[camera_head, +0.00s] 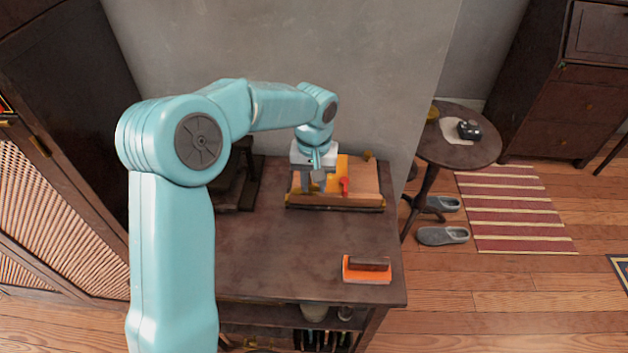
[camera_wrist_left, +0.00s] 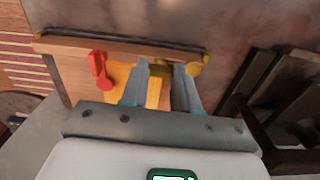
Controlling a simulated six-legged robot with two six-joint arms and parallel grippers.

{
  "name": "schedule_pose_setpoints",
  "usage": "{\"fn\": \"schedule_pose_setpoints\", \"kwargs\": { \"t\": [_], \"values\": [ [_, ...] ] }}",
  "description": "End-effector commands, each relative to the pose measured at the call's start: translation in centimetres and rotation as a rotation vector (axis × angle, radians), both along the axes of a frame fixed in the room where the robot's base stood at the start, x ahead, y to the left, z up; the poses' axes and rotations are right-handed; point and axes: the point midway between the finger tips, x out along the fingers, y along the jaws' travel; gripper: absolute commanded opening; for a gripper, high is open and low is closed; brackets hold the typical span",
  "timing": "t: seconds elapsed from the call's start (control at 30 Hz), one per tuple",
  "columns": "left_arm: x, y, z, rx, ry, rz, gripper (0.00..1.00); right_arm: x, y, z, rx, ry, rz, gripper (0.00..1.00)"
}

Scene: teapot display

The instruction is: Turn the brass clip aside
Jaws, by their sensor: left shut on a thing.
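The brass clip (camera_wrist_left: 193,69) shows in the left wrist view as a yellowish piece near the ledge of a wooden stand (camera_wrist_left: 130,48). My left gripper (camera_wrist_left: 160,70) is shut on the clip, with part of it between the two fingers and its rounded end showing beyond the right finger. In the head view my left gripper (camera_head: 313,188) is over the left part of the stand (camera_head: 363,184), and it hides the clip there. A red clip (camera_head: 345,187) sits on the stand to the right of the gripper; it also shows in the left wrist view (camera_wrist_left: 100,70). My right gripper is not in view.
The stand rests on a dark table (camera_head: 290,250) against a grey wall. An orange block with a dark top (camera_head: 366,270) lies near the table's front right. A dark object (camera_head: 238,180) stands left of the stand. The table's middle is clear. A round side table (camera_head: 480,150) stands at right.

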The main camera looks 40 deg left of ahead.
Motion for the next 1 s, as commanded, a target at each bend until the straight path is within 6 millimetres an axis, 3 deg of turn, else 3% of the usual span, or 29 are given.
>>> {"fn": "schedule_pose_setpoints", "kwargs": {
  "t": [0.67,0.7,0.73,1.0],
  "values": [
    [0.12,0.08,0.19,0.001,-0.006,0.055,0.00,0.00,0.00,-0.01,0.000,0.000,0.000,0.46],
    [0.13,0.08,0.19,0.001,-0.006,0.055,0.43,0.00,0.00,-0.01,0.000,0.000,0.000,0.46],
    [0.12,0.08,0.19,0.001,-0.006,0.055,0.52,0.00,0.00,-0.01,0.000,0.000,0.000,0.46],
    [0.05,0.03,0.09,0.001,-0.003,0.053,0.55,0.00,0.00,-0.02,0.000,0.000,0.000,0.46]
  ]
}}
